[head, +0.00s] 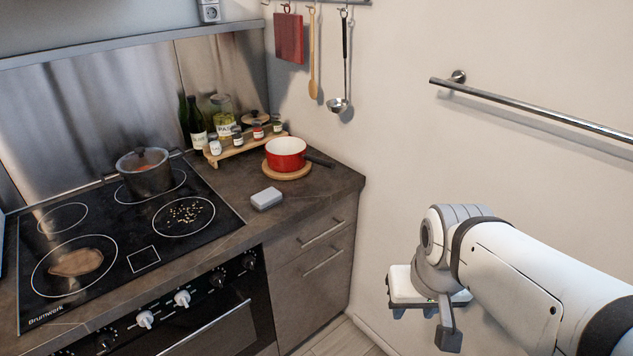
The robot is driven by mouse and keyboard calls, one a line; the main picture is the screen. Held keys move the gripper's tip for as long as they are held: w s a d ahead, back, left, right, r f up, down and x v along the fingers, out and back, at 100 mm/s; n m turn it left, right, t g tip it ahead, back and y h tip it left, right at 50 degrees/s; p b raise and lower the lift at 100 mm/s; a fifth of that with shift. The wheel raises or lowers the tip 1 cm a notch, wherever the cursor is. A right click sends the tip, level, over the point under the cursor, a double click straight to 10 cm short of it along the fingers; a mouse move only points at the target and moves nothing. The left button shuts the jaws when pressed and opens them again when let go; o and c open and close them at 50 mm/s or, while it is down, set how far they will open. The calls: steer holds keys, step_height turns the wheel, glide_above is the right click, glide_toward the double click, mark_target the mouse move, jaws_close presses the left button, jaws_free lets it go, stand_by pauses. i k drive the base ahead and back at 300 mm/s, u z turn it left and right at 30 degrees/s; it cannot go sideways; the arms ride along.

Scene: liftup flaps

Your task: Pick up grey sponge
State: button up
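The grey sponge (266,199) is a small light grey block. It lies flat on the dark countertop (235,180), right of the stovetop and in front of the red pot. My gripper (415,311) is at the lower right in the head view, in front of the pale wall and well to the right of the counter. It is far from the sponge and touches nothing that I can see.
A red pot (286,152) stands on a round wooden board behind the sponge. A wooden rack (245,146) holds several jars. The black stovetop (117,233) carries a dark pot (144,172). A metal rail (540,112) is on the right wall. Counter around the sponge is clear.

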mark_target(264, 200)
steer(key=z, duration=0.05)
steer(key=i, duration=1.4)
steer(key=u, duration=0.4)
